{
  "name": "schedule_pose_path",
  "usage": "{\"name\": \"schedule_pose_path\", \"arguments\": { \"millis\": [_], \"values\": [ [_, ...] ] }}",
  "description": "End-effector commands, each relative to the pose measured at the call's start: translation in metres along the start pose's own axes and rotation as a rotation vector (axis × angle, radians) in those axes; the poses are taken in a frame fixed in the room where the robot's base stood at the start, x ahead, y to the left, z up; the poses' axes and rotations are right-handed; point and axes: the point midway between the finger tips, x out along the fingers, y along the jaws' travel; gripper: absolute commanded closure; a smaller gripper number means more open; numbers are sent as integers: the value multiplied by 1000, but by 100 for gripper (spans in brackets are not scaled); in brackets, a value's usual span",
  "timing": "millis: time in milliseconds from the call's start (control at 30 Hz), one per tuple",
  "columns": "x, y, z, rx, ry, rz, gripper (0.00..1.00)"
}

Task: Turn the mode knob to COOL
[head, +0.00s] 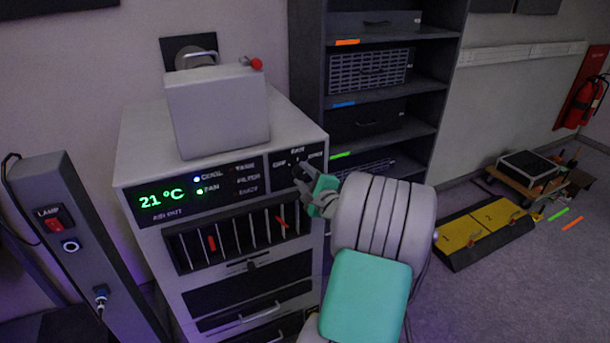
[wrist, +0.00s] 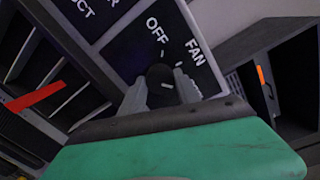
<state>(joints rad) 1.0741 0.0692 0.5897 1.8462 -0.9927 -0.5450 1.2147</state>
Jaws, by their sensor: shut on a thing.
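The mode knob (wrist: 160,74) is a small dark round knob on the black panel of the grey air unit (head: 232,290). In the wrist view it sits between my two grey fingers, with a short pale mark on it. The labels OFF and FAN with tick marks show beyond it; a COOL label beside the knob is not readable. Which label the knob points to, I cannot tell. My gripper (head: 305,184) is at the panel's right end in the head view, its fingers (wrist: 161,92) shut on the knob. My gripper largely hides the knob there.
The unit's display (head: 162,198) reads 21 °C, with a blue light by COOL and a green light by FAN. A grey box (head: 218,112) stands on top. A dark shelf rack (head: 445,75) stands close behind right; a lamp post (head: 70,235) is at left.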

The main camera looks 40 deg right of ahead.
Motion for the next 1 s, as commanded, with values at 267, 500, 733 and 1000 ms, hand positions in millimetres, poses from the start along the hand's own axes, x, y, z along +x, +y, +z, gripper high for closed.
{"name": "schedule_pose_path", "arguments": {
  "millis": [267, 500, 733, 1000],
  "values": [
    [0, 2, 0, 4, 1, 2, 100],
    [0, 1, 0, 2, 0, 1, 44],
    [0, 1, 0, 1, -1, 1, 40],
    [-31, 2, -2, 1, 4, -2, 40]
  ]
}}
